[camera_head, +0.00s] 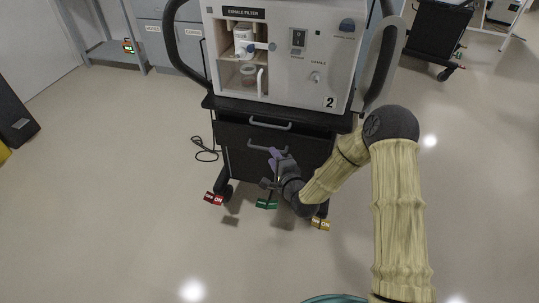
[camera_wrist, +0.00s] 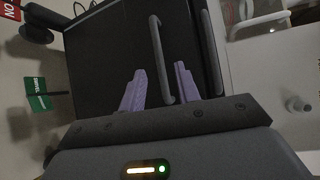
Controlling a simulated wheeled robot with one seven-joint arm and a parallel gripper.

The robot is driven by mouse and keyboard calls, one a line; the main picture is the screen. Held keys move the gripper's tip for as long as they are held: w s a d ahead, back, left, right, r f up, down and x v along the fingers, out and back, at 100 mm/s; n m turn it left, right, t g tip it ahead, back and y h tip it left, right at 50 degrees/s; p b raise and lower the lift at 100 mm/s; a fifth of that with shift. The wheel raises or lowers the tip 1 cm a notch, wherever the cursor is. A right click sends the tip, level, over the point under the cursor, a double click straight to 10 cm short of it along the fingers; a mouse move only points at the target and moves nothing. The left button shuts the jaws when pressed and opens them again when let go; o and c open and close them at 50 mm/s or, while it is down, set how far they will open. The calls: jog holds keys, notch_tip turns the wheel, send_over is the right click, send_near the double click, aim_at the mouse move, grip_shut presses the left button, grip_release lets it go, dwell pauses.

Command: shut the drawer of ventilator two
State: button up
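Ventilator two (camera_head: 334,83) is a pale unit marked "2" on a black cart. The cart front has an upper drawer handle (camera_head: 270,124) and a lower drawer handle (camera_head: 256,147), both grey bars. The dark drawer fronts (camera_head: 234,134) blend together, so I cannot tell how far either stands out. My gripper (camera_head: 273,158) is at the lower handle, with its purple fingers apart. In the wrist view the fingers (camera_wrist: 158,80) are on either side of a handle bar (camera_wrist: 156,45); contact is unclear. Another grey bar (camera_wrist: 212,50) lies to its right.
A black cable (camera_head: 205,154) lies on the floor at left. Another cart (camera_head: 438,32) stands at the back right. The floor in front is clear.

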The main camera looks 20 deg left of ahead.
jog(key=x, duration=0.4)
jog(key=shift+b, duration=0.4)
grip_shut()
